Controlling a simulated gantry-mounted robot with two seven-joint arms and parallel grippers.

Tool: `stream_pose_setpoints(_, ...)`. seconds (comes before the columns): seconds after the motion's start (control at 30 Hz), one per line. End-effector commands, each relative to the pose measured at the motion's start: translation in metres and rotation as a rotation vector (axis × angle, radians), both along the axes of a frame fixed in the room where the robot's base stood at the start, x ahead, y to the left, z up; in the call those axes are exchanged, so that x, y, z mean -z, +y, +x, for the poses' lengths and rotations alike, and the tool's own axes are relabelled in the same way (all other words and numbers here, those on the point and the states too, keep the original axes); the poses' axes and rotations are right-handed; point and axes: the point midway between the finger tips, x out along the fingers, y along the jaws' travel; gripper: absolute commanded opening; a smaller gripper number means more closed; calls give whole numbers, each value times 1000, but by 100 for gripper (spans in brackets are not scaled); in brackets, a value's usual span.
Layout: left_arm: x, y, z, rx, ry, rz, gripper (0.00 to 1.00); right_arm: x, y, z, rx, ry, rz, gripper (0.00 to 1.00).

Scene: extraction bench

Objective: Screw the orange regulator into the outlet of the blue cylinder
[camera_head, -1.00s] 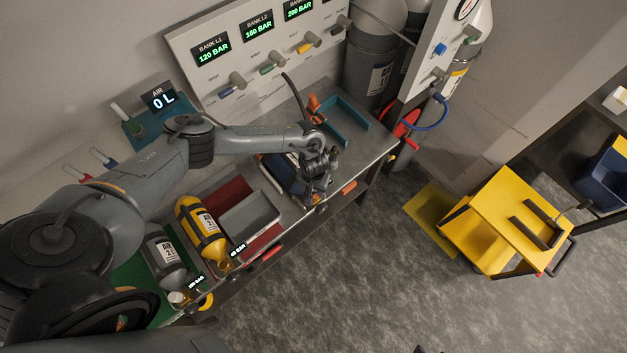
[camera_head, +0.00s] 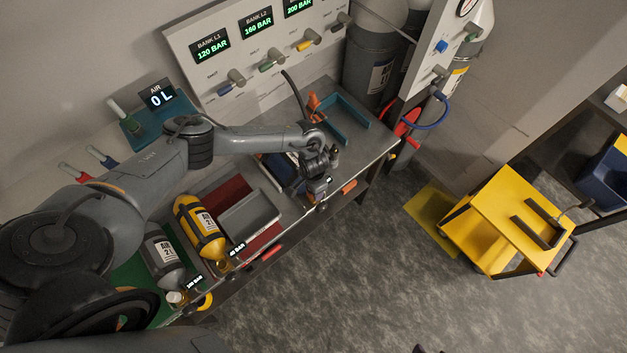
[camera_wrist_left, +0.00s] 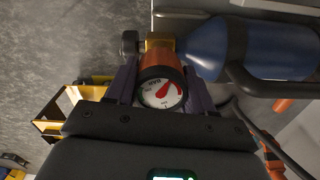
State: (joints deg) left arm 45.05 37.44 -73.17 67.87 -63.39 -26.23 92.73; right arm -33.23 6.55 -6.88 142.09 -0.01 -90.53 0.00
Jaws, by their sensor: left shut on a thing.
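The blue cylinder (camera_wrist_left: 265,48) lies on its side in the left wrist view, with its brass valve (camera_wrist_left: 160,40) at its left end and a dark knob beyond. My left gripper (camera_wrist_left: 161,82) is shut on the orange regulator (camera_wrist_left: 160,72), whose round gauge faces the camera. The regulator sits right against the brass valve; I cannot tell how far its thread is engaged. In the head view my left gripper (camera_head: 320,172) is at the front edge of the bench, beside the blue cylinder (camera_head: 280,170), which the arm partly hides.
A yellow cylinder (camera_head: 200,226) and a grey cylinder (camera_head: 165,258) lie at the bench's left. A grey tray (camera_head: 250,217) lies between them and the gripper. A teal bracket (camera_head: 345,122) is at the back right. A yellow cart (camera_head: 510,220) stands on the floor.

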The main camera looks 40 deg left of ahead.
Motion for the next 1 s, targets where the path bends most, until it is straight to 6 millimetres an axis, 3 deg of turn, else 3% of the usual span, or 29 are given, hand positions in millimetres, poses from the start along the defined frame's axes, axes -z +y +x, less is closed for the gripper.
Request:
stream_pose_setpoints(0.13, 0, 0, 1, 108, -1, 1, 10, 2, 0, 0, -1, 0, -1, 43)
stream_pose_setpoints(0.4, -1, 1, 1, 131, 0, 1, 10, 2, -2, 0, -6, 0, -8, 43)
stream_pose_setpoints(0.43, -1, 1, 1, 131, 0, 1, 56, 2, -2, 0, -6, 0, -9, 43)
stream_pose_setpoints(0.6, 0, 0, 0, 130, 0, 1, 82, 3, -2, 0, -7, 0, -11, 43)
stream_pose_setpoints(1.0, -5, 1, 0, 129, 1, 0, 82, 2, -1, 0, -4, 0, -5, 43)
